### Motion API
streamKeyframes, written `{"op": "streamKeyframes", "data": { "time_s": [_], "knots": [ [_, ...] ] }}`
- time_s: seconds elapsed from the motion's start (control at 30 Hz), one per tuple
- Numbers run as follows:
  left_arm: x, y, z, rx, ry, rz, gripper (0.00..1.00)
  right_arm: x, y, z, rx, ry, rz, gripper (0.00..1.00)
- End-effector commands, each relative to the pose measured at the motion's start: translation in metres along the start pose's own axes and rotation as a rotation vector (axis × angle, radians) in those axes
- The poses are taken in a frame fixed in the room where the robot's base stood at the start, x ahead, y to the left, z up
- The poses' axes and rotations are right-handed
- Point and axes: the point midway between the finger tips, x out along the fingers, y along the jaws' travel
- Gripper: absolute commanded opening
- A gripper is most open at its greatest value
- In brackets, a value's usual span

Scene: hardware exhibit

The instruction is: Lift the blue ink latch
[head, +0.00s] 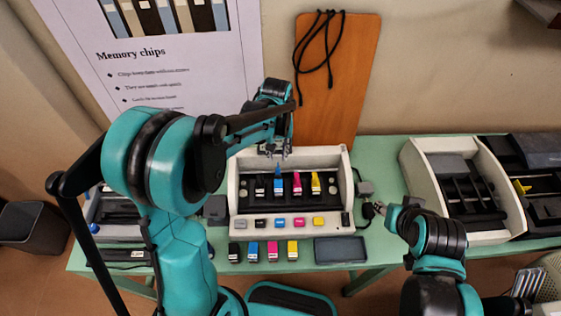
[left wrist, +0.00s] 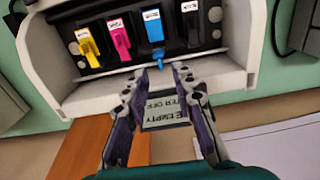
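The white ink unit (head: 338,219) holds a row of black, blue, magenta and yellow cartridges. The blue cartridge (left wrist: 152,22) has a small blue latch (left wrist: 158,56) at its end; the latch also shows in the head view (head: 278,170). My left gripper (left wrist: 158,74) is open, its two fingertips apart, with the latch tip close to the gap between them. I cannot tell whether they touch it. The left gripper is over the back of the unit in the head view (head: 273,152). My right gripper (head: 374,209) is right of the unit; its finger opening is too small to tell.
The magenta cartridge (left wrist: 121,38) and black cartridge (left wrist: 190,24) flank the blue one closely. Loose cartridges, including a blue one (head: 253,251), lie in front beside a dark tray (head: 340,250). An orange board (head: 342,85) stands behind. Another white unit (head: 420,173) is at right.

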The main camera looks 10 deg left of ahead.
Motion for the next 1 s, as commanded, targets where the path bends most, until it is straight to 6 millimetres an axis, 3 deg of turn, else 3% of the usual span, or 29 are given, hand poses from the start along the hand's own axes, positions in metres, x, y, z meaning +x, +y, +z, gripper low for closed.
{"op": "streamKeyframes", "data": {
  "time_s": [0.1,0.3,0.67,0.7,0.8,1.0],
  "knots": [
    [0.024,0.0,0.0,0.0,-0.001,0.0,0.26,0.006,0.0,0.005,0.0,0.0,0.0,0.4],
    [0.05,0.0,0.0,0.0,-0.002,0.0,0.26,0.011,0.0,0.008,0.0,0.0,0.0,0.4],
    [0.058,0.001,0.0,0.0,-0.002,0.0,0.26,0.012,0.0,0.009,0.0,0.0,0.0,0.4],
    [0.058,0.001,0.0,0.0,-0.002,0.0,0.23,0.012,0.0,0.009,0.0,0.0,0.0,0.4],
    [0.058,0.0,0.0,0.0,-0.002,0.0,0.0,0.012,0.0,0.009,0.0,0.0,0.0,0.4],
    [0.058,0.0,-0.001,-0.001,-0.009,0.0,0.0,0.013,0.0,0.009,0.0,0.0,0.0,0.4]
  ]
}}
